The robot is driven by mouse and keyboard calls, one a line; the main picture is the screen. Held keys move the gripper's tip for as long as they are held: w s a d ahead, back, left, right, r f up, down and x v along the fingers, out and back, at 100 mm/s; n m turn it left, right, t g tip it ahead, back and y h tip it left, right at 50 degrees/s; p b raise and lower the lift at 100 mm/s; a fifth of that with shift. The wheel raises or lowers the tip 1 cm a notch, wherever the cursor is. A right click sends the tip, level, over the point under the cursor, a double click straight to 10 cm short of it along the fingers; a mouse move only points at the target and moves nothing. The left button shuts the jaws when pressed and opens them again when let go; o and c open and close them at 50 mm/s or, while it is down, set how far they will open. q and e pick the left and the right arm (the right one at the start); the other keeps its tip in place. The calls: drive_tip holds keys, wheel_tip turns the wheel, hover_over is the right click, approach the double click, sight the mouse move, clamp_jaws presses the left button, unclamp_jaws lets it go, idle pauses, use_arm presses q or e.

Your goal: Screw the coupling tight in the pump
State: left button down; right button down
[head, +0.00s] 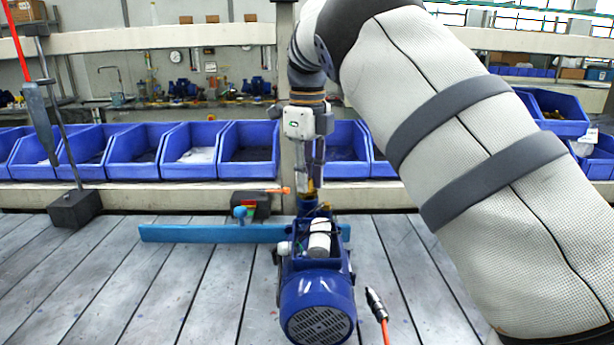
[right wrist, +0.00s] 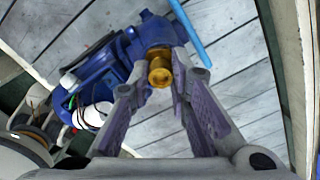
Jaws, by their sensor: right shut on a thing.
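The blue pump (head: 318,300) stands on the slatted bench in the middle of the head view, its round vented end facing me. It also shows in the right wrist view (right wrist: 97,72). The brass-coloured coupling (right wrist: 160,72) is at the pump's port, between the fingertips of my right gripper (right wrist: 163,62). In the head view my right gripper (head: 311,172) points down from above, shut on the coupling (head: 311,189) at the pump's far end. The fingers partly cover the coupling, and I cannot tell how deep its thread sits. My left gripper is out of view.
A blue bar (head: 190,233) lies behind the pump. A black block (head: 250,203) with an orange piece is beyond it. A cable plug (head: 375,302) lies right of the pump. A tool (head: 40,120) hangs at left. Blue bins (head: 190,150) line the back.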

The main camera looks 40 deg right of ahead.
drive_tip(key=c, duration=1.6)
unclamp_jaws()
drive_tip(key=shift+o, duration=0.2)
drive_tip(key=shift+w, duration=0.1)
drive_tip(key=shift+r+n, duration=0.15)
drive_tip(key=shift+n, duration=1.55)
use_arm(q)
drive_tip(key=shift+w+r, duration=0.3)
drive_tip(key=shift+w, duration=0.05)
use_arm(e)
drive_tip(key=n, duration=0.2)
drive_tip(key=shift+n+p, duration=0.3)
drive_tip(key=shift+p, duration=0.1)
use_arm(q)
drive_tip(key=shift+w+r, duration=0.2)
use_arm(e)
drive_tip(key=shift+n, duration=0.4)
